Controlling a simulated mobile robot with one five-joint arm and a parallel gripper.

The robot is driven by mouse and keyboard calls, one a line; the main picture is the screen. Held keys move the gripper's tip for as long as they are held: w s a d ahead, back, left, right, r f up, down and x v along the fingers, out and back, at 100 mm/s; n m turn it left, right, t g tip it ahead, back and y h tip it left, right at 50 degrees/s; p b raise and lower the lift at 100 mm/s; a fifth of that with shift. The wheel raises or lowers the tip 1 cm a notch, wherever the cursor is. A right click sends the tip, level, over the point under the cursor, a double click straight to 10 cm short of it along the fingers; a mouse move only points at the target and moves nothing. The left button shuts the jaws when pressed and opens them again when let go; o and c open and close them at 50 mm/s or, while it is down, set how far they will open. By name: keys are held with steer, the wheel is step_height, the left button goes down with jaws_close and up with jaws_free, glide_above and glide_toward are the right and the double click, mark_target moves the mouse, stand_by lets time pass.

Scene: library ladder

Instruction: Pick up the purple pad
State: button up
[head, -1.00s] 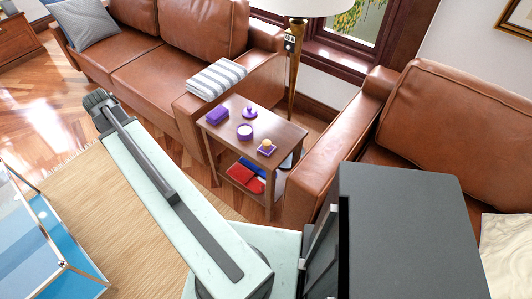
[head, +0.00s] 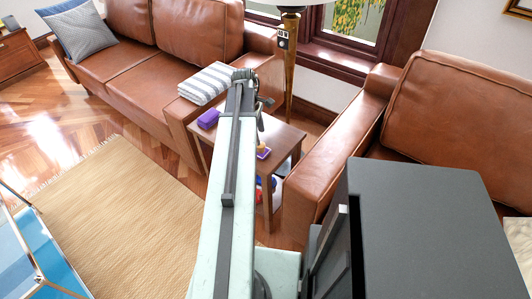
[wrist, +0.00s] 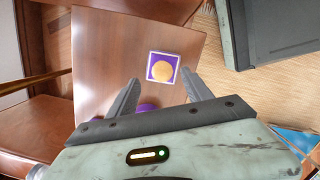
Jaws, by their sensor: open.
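A purple block-like pad (head: 208,118) lies on the small wooden side table (head: 285,139), near its left edge in the head view. A flat purple square (head: 263,152) with a pale rim is at the table's front right. The wrist view shows this square (wrist: 152,78) with a round orange-yellow thing (wrist: 162,71) on it. My gripper (wrist: 160,80) is open and empty above the table, its fingers on either side of the square in that view. Purple things (wrist: 147,107) show partly behind my gripper; which they are I cannot tell. My arm hides the table's middle in the head view.
A leather sofa (head: 130,70) with a folded striped cloth (head: 211,82) on its arm stands left of the table. A leather armchair (head: 440,115) stands at right. A lamp pole (head: 287,65) rises behind. Red and blue things (head: 262,187) sit on the lower shelf.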

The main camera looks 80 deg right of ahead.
steer(key=shift+s+f, duration=0.1)
steer(key=shift+f, duration=0.15)
steer(key=f+b, duration=0.5)
steer(key=shift+s+a+f, duration=0.15)
steer(key=shift+s+a, duration=0.1)
steer(key=shift+c, duration=0.2)
jaws_close()
steer(key=shift+r, duration=0.3)
step_height(320, 180, up, 10)
steer(key=p, duration=1)
steer(key=shift+f, duration=0.15)
